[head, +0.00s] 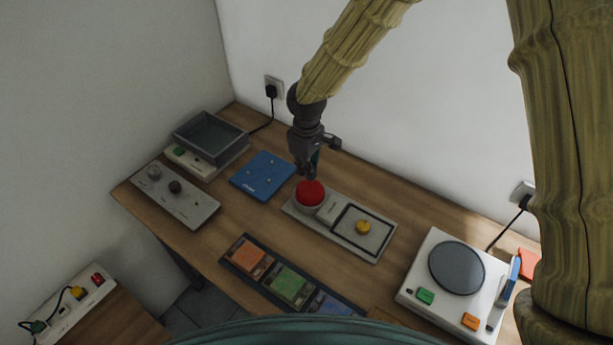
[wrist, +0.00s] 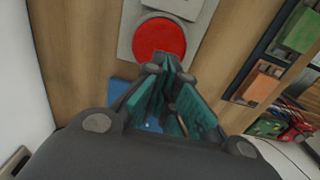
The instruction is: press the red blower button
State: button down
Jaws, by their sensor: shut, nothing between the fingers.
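The red blower button (head: 310,192) is a large round red dome at the left end of a pale grey panel (head: 352,248) on the wooden table. In the wrist view the red button (wrist: 159,40) shows near the top, just beyond the fingertips. My gripper (head: 309,176) points down right at the button's far edge in the head view. Its teal fingers (wrist: 168,66) are shut and empty in the wrist view. I cannot tell whether the fingertips touch the button.
A yellow piece (head: 363,227) sits in the panel's dark-framed square. A blue board (head: 262,176) lies left of the button. A grey tray (head: 209,137), a knob panel (head: 174,194), colored blocks (head: 289,285) and a white scale-like device (head: 455,270) stand around. A wall is behind.

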notch_tip(320, 180, up, 8)
jog(key=b, duration=0.2)
jog(key=shift+f, duration=0.25)
jog(key=shift+a, duration=0.1)
dwell(1.3)
